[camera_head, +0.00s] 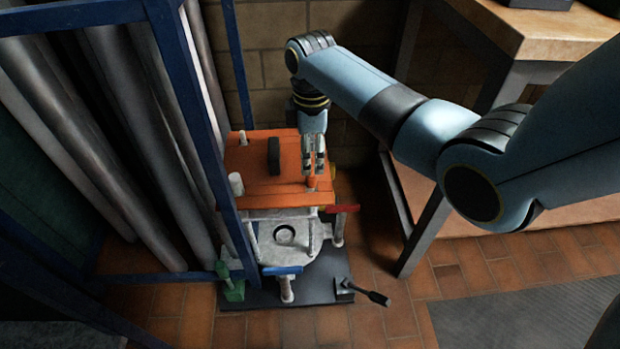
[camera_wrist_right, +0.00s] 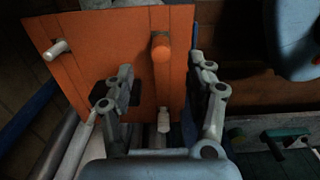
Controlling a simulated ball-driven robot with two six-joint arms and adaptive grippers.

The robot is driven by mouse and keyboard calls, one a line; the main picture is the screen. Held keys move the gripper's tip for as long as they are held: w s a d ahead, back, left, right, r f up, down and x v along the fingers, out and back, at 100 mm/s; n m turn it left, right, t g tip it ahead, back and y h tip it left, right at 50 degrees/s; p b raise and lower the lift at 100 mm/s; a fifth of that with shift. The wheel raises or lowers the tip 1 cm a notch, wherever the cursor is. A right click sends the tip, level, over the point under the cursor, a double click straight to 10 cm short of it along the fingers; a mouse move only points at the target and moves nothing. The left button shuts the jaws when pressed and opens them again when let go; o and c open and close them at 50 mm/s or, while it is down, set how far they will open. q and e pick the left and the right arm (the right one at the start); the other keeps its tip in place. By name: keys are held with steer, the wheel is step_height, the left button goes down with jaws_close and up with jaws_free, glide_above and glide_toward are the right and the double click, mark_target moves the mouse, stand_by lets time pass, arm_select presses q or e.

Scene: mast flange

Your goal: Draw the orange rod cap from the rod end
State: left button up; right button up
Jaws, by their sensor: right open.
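The orange rod cap (camera_wrist_right: 161,47) is a short orange cylinder standing up from an orange plate (camera_wrist_right: 95,40) in the right wrist view. In the head view the cap (camera_head: 311,183) shows at the plate's right front corner, just under my right gripper (camera_head: 314,160). In the wrist view the right gripper (camera_wrist_right: 160,78) is open, one finger on each side of the cap's line. I cannot tell whether a finger touches the cap. The rod beneath the cap is hidden. My left gripper is not in view.
The plate tops a fixture with a white flange (camera_head: 285,255), a red handle (camera_head: 342,208), a blue handle (camera_head: 283,270) and a green clamp (camera_head: 231,285). A blue rack (camera_head: 190,120) with grey pipes stands close on the left. A workbench (camera_head: 540,40) stands at the right.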

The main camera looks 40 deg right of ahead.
mark_target(312, 172)
steer(key=shift+f+b, duration=0.3)
steer(key=shift+f, duration=0.6)
step_height(312, 172, down, 4)
steer(key=shift+s+b, duration=0.1)
steer(key=shift+b, duration=1)
steer(key=shift+f, duration=0.15)
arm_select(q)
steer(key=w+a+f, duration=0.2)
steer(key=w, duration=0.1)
arm_select(e)
steer(key=c, duration=1.1)
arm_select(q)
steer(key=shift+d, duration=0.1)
arm_select(e)
steer(key=shift+o, duration=0.2)
steer(key=shift+r, duration=0.25)
